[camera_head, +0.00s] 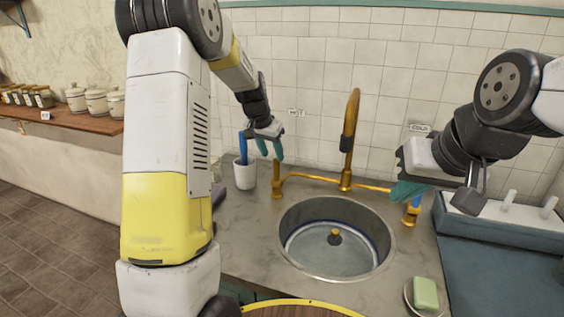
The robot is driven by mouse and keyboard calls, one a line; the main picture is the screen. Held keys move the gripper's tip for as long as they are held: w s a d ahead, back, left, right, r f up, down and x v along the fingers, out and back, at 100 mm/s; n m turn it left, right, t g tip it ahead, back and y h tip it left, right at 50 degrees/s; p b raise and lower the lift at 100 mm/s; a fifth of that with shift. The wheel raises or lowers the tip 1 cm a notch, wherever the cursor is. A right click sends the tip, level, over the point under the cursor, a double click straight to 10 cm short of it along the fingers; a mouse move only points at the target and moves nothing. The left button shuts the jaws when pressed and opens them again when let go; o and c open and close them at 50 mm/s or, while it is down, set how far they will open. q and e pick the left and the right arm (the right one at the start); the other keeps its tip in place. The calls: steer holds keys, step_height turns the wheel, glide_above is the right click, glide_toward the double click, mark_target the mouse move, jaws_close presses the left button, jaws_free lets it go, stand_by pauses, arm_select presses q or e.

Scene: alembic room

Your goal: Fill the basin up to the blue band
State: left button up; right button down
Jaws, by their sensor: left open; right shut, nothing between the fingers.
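The round steel basin (292,222) is sunk in the grey stone counter. A dark blue band runs around its inner wall, and a brass stopper (335,237) sits at its bottom. I cannot tell the water level. A tall brass spout (349,130) stands behind it. The left brass tap (279,180) is below a "HOT" label (297,112); the right brass tap (411,214) is below a "COLD" label (420,128). My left gripper (269,152) is open and empty above the left tap. My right gripper (402,191) is shut and empty, just above and left of the right tap, partly hiding it.
A white cup (245,175) with a blue brush stands left of the left tap. A green soap bar (426,293) lies on a dish at the front right. A blue-grey drying rack (500,240) stands at right. White jars (97,102) stand on a wooden shelf at far left.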

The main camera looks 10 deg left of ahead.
mark_target(275, 162)
arm_select(q)
steer(key=x, duration=0.7)
steer(key=shift+f, duration=0.1)
steer(key=shift+c, duration=0.2)
jaws_close()
stand_by(1.1)
